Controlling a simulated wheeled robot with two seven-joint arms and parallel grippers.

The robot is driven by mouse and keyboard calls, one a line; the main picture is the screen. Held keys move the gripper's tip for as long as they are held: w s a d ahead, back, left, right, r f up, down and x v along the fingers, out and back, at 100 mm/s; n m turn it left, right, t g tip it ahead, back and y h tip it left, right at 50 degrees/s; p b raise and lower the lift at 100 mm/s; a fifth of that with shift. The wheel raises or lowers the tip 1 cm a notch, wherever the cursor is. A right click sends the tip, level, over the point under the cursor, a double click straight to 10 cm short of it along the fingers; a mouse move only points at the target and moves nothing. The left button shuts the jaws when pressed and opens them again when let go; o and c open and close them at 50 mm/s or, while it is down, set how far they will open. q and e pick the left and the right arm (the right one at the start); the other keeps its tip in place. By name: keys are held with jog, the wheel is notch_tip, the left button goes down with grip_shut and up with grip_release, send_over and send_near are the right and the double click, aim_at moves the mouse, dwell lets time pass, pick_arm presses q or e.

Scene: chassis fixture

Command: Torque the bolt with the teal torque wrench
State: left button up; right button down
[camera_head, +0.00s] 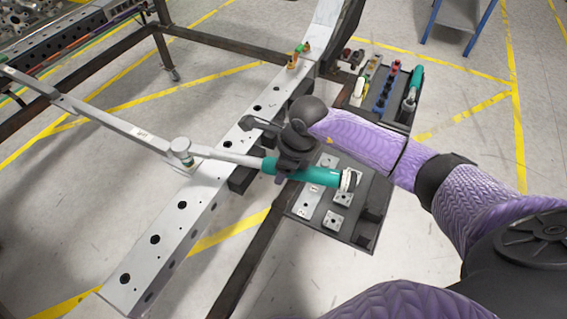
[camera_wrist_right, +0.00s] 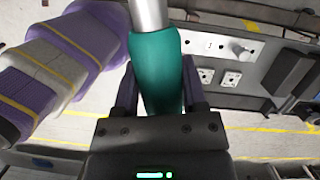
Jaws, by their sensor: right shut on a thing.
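The torque wrench has a teal handle (camera_head: 318,176) and a silver shaft (camera_head: 228,157). Its round head (camera_head: 181,149) sits over the chassis rail (camera_head: 172,222), where the grey cross bar (camera_head: 120,125) meets it. The bolt is hidden under the head, and I cannot tell whether the socket is seated on it. My right gripper (camera_head: 283,170) is shut around the teal handle near the shaft end. The right wrist view shows the teal handle (camera_wrist_right: 158,75) between the fingers. My left gripper is not in view.
A dark tray (camera_head: 375,222) with metal plates lies below the handle's end. A tool rack (camera_head: 395,105) with a second teal-handled tool (camera_head: 414,82) stands behind my right forearm. The floor at lower left is clear.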

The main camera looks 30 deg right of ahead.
jog(key=shift+s+a+m+p, duration=0.3)
jog(key=shift+s+a+p, duration=0.1)
jog(key=shift+s+p, duration=0.1)
jog(key=shift+a, duration=0.1)
jog(key=shift+s+a, duration=0.1)
dwell(0.4)
jog(key=shift+r+p, duration=0.1)
jog(key=shift+p, duration=0.2)
